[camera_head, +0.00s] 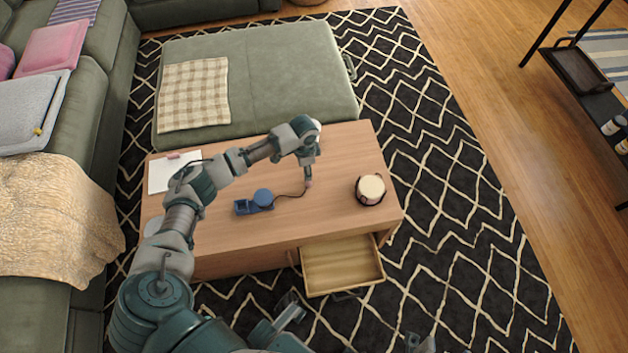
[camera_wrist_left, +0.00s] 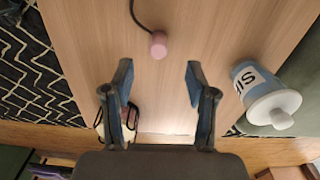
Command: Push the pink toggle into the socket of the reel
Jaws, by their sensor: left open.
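The blue reel (camera_head: 258,201) lies on the wooden coffee table, left of my left gripper. A thin dark cord runs right from it to the pink toggle (camera_wrist_left: 158,45). The toggle is a small pink knob on the tabletop, partly covered by my fingertips in the head view. My left gripper (camera_head: 308,180) points down over it. In the left wrist view the gripper (camera_wrist_left: 158,82) is open and empty, with the toggle just beyond the fingertips and between their lines. The reel's socket cannot be made out.
A cream lantern-like jar (camera_head: 370,189) stands right of the gripper. A blue cup with a white lid (camera_wrist_left: 262,92) stands close beside the fingers. White paper (camera_head: 173,172) lies at the table's left. The drawer (camera_head: 341,266) is open. Table between reel and gripper holds only the cord.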

